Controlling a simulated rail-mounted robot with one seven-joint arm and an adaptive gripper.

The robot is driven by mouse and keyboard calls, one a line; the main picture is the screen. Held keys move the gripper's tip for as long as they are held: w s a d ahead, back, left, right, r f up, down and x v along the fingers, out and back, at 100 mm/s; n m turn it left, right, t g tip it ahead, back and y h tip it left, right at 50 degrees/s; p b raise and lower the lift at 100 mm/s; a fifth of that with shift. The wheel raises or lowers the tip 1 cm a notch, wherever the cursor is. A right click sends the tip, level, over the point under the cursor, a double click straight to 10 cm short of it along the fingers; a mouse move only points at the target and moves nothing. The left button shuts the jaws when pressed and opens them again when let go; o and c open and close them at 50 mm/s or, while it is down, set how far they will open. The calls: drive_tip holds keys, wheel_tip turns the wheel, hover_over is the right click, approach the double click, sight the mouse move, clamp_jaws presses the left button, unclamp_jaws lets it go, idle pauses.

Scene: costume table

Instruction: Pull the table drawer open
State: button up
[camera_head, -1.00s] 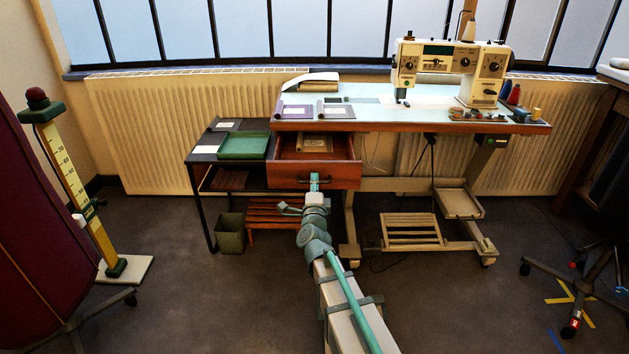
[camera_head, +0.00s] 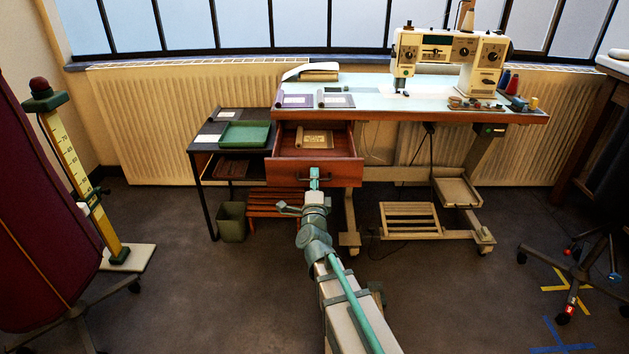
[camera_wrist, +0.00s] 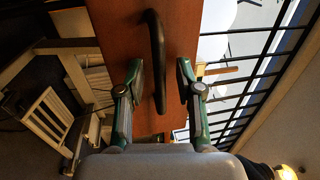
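The wooden table drawer (camera_head: 290,172) stands pulled out under the left part of the sewing table (camera_head: 420,117). Its inside shows from above, with a tan packet (camera_head: 314,139) lying in it. The drawer has a dark bar handle (camera_wrist: 157,60) on its front. My gripper (camera_wrist: 160,72) is at the drawer front, one finger on each side of the handle. Small gaps show between the fingers and the bar, so the gripper is open around it. In the head view my gripper (camera_head: 314,178) partly covers the handle and the fingertips are hard to make out.
A black side table (camera_head: 205,150) with a green tray (camera_head: 244,134) stands left of the drawer. A bin (camera_head: 232,222) and a red slatted stool (camera_head: 277,212) are below. The sewing machine (camera_head: 448,55) is on the tabletop. The floor in front is mostly clear.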

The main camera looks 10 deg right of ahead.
drive_tip(key=v, duration=0.7)
drive_tip(key=shift+s, duration=0.25)
drive_tip(key=shift+f, duration=0.1)
idle(0.4)
